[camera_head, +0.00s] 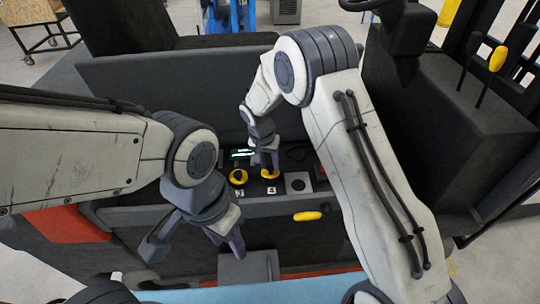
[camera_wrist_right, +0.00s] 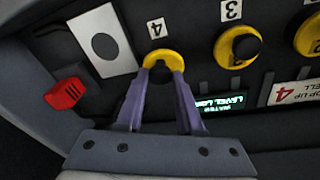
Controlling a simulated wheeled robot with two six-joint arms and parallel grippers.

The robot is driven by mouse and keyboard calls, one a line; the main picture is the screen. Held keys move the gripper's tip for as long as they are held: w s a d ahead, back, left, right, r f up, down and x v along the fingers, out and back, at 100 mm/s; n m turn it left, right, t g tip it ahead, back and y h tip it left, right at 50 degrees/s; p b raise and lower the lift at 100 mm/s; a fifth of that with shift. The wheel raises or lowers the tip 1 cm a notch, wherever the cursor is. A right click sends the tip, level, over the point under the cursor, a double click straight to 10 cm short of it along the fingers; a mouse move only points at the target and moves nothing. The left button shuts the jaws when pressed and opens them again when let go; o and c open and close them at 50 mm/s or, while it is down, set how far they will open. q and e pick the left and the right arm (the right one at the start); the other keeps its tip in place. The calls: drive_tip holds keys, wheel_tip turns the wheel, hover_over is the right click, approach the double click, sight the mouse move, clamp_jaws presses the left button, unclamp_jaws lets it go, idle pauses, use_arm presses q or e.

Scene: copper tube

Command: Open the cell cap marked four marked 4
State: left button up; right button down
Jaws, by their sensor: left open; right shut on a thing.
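The cell cap marked 4 (camera_wrist_right: 160,57) is a yellow round cap beside a white label with a 4 (camera_wrist_right: 157,28) in the right wrist view. In the head view it is the yellow cap (camera_head: 270,174) under my right gripper (camera_head: 268,165). My right gripper's purple fingers (camera_wrist_right: 163,70) are shut on this cap, one on each side, and hide part of it. My left gripper (camera_head: 196,246) is open and empty, low in front of the vehicle, apart from the caps.
Cap 3 (camera_wrist_right: 237,48), yellow with a dark centre, sits beside cap 4, with another yellow cap (camera_wrist_right: 309,36) beyond. A plate with a dark disc (camera_wrist_right: 103,45), a red switch (camera_wrist_right: 66,93) and a lit display (camera_wrist_right: 222,106) are close. A yellow handle (camera_head: 307,216) is below.

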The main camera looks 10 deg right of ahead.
drive_tip(key=shift+w+r+g+p, duration=0.3)
drive_tip(key=shift+r+p, duration=0.05)
drive_tip(key=shift+r, duration=0.05)
drive_tip(key=shift+w+g, duration=0.35)
drive_tip(key=shift+g, duration=0.25)
use_arm(q)
drive_tip(key=shift+r, duration=1.05)
use_arm(e)
drive_tip(key=shift+w+r+g, duration=0.1)
drive_tip(key=shift+w+g, duration=0.45)
drive_tip(key=shift+g, duration=0.45)
drive_tip(key=c, duration=0.5)
unclamp_jaws()
